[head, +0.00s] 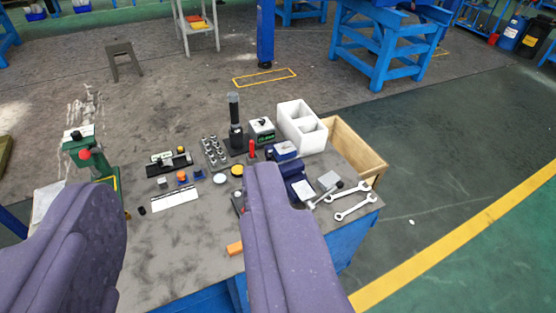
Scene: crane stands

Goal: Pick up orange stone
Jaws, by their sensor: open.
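The orange stone (234,248) is a small orange block lying near the front edge of the grey bench top (185,247). It is just left of my gripper's right finger, which may hide part of it. My gripper (172,182) shows as two large purple fingers spread wide apart, with nothing between them touching either finger. The fingers appear close to the camera and above the bench, and the stone shows in the gap, nearer the right finger.
Behind the stone stand a dark cylinder on a base (235,120), a white divided box (301,126), a wooden box (352,150) and a red-topped item (252,149). Two wrenches (352,207) lie at right. A green machine (92,160) stands left. The bench's front left is bare.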

